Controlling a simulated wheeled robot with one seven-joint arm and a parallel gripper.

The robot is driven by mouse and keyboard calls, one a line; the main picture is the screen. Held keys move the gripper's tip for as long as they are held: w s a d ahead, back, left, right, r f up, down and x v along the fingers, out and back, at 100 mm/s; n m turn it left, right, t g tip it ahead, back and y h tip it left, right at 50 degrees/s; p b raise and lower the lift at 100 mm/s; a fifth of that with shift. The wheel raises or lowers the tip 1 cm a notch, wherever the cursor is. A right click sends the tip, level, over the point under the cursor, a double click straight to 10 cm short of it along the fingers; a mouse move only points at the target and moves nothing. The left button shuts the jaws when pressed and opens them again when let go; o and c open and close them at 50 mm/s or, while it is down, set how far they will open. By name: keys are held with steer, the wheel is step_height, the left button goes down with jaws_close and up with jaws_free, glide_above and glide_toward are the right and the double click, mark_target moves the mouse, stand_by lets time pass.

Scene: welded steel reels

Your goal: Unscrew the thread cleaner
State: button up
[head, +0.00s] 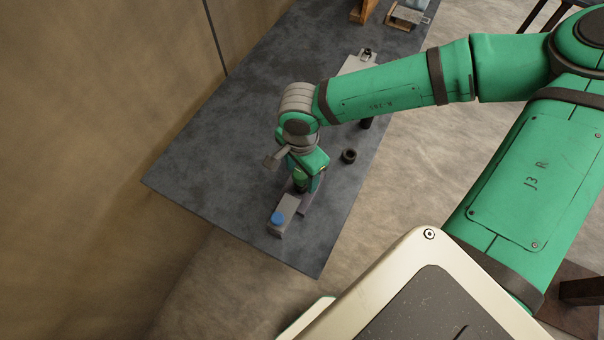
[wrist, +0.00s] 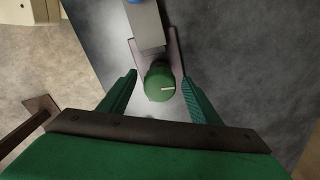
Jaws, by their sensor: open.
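A round green knob with a pale line on its top, which I take to be the thread cleaner (wrist: 160,83), stands on a grey plate (wrist: 174,50) in the wrist view. My gripper (wrist: 160,78) is open, with one finger on each side of the knob. Gaps show between the knob and both fingers, so it is not held. In the head view my gripper (head: 301,184) points down near the front end of the dark table and mostly hides the knob.
A grey block (head: 284,212) with a blue cap (head: 277,217) stands right beside the plate. A black ring (head: 349,156) lies on the dark table (head: 215,150) to the right. Wooden and metal items stand at the far end. The table's left part is clear.

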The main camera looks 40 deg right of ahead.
steer(key=shift+r, duration=2.9)
